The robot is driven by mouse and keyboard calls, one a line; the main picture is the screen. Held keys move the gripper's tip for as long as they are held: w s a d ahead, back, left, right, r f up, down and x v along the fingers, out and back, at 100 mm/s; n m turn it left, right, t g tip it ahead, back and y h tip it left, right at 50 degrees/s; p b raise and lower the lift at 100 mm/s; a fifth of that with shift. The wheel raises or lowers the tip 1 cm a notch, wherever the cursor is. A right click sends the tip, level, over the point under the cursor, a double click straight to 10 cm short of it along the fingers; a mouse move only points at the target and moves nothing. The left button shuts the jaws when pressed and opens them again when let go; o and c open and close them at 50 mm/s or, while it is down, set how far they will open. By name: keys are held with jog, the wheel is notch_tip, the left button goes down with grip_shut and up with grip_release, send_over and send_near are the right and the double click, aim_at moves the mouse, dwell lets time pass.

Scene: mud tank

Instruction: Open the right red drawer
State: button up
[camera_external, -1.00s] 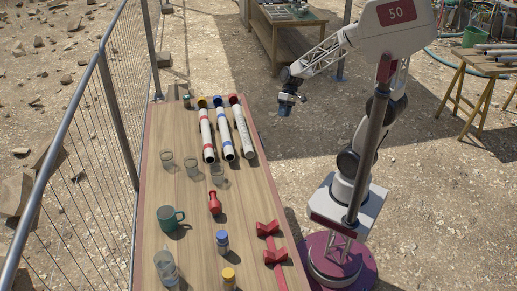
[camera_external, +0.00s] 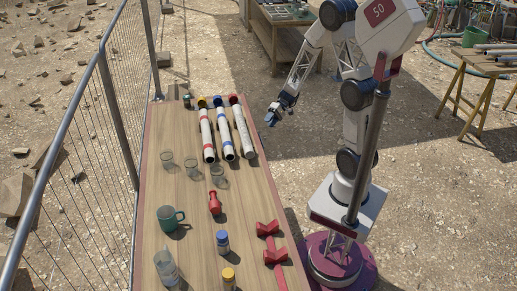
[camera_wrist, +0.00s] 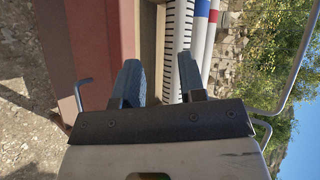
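My gripper (camera_external: 274,115) hangs beside the right long edge of the wooden table, near its far end and level with the pipes. In the wrist view my gripper (camera_wrist: 162,82) has its two dark fingers spread apart with nothing between them. A red panel (camera_wrist: 100,40) on the table's side lies left of the fingers in that view. A bent grey bar (camera_wrist: 78,92) shows at this panel's lower end; I cannot tell whether it is a drawer handle. The external view does not show the drawer fronts, and I cannot make out the right red drawer for certain.
The table top (camera_external: 185,245) holds white pipes (camera_external: 224,135), glasses (camera_external: 191,166), a green mug (camera_external: 169,218), a red bottle (camera_external: 214,203) and a red stand (camera_external: 270,243). A wire fence (camera_external: 85,140) runs along its left.

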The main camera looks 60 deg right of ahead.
jog(key=w+d+f+m+t, duration=0.3)
jog(key=d+f, duration=0.4)
jog(key=f, duration=0.3)
jog(key=w+d+f+m+t+h, duration=0.1)
jog(key=w+d+f+m+t, duration=0.2)
jog(key=d+f+t, duration=0.3)
notch_tip(320, 180, down, 5)
jog(key=shift+d+f, duration=0.2)
jog(key=shift+d, duration=0.25)
jog(key=shift+w+a, duration=0.1)
jog(key=shift+a, duration=0.05)
jog(key=shift+x, duration=3.75)
jog(key=shift+r, duration=0.15)
grip_shut()
